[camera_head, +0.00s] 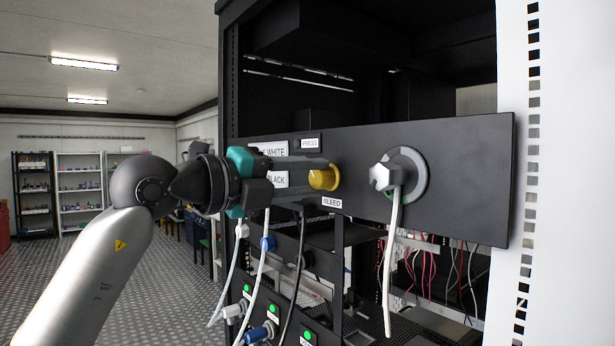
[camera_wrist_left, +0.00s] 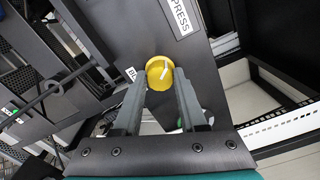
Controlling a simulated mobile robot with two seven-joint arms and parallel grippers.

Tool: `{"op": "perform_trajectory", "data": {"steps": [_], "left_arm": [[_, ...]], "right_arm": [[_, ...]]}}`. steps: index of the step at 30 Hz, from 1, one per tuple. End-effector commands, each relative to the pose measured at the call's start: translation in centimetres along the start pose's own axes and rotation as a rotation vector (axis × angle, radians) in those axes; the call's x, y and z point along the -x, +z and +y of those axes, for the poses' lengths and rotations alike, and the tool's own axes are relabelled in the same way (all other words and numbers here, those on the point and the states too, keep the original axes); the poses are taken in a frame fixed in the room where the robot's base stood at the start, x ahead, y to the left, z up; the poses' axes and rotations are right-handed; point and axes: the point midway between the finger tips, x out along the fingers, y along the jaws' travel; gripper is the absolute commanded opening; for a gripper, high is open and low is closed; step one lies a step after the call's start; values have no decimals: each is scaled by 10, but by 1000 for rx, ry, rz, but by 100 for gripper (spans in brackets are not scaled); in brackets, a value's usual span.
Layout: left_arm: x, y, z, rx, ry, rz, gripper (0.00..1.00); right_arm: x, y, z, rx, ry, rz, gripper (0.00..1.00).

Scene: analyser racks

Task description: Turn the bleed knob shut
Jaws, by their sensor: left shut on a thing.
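The bleed knob (camera_head: 324,179) is a yellow round knob on the black panel (camera_head: 465,170), just above and left of the BLEED label (camera_head: 332,203). My left gripper (camera_head: 325,172) reaches in from the left and is shut on the knob. In the left wrist view the fingertips (camera_wrist_left: 164,84) hold the yellow knob (camera_wrist_left: 158,68) from both sides. My right gripper is not in view.
A grey lever on a round plate (camera_head: 418,176), with a white cable (camera_head: 391,260) hanging from it, sits right of the knob. Cables with white and blue plugs (camera_head: 268,243) hang below my gripper. A white perforated rack post (camera_head: 560,170) stands at right.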

Motion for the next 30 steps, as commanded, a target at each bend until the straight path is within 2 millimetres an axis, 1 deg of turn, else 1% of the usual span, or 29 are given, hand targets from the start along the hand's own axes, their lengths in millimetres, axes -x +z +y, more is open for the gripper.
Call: {"op": "perform_trajectory", "data": {"steps": [4,10,26,27,30], "left_arm": [[0,0,0,74,0,1,0],[0,0,0,129,1,1,0],[0,0,1,150,0,1,0],[0,0,0,150,0,1,45],[0,0,0,149,0,1,57]], "right_arm": [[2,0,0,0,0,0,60],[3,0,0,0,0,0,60],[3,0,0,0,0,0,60],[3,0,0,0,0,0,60],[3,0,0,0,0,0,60]]}}
